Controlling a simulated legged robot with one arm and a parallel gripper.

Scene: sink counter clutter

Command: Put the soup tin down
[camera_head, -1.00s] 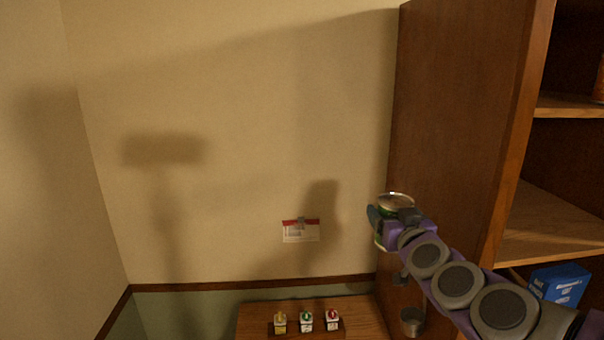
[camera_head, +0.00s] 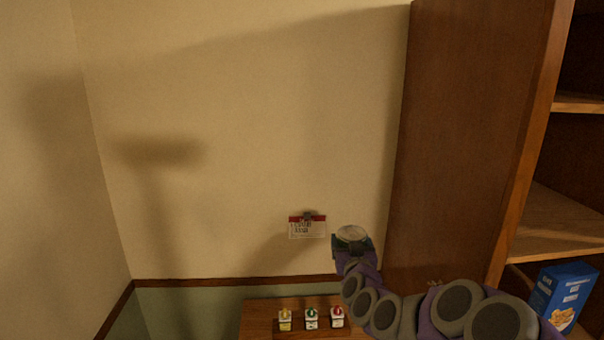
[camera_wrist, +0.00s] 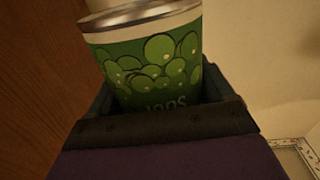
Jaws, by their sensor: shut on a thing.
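The soup tin (camera_wrist: 150,55) is a metal can with a green label showing round green shapes and a silver rim. It fills the middle of the wrist view, slightly tilted there. My gripper (camera_wrist: 155,95) is shut on it, with the dark jaws on both sides of its lower part. In the head view the tin's pale round top (camera_head: 352,234) shows at the end of my arm, with my gripper (camera_head: 352,246) around it. The tin is held up in the air, in front of the wall and left of the tall wooden cabinet. The tin's lower part is hidden.
The tall wooden cabinet (camera_head: 460,130) stands to the right, with a blue box (camera_head: 562,295) on a lower shelf. A red and white card (camera_head: 307,227) hangs on the wall.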

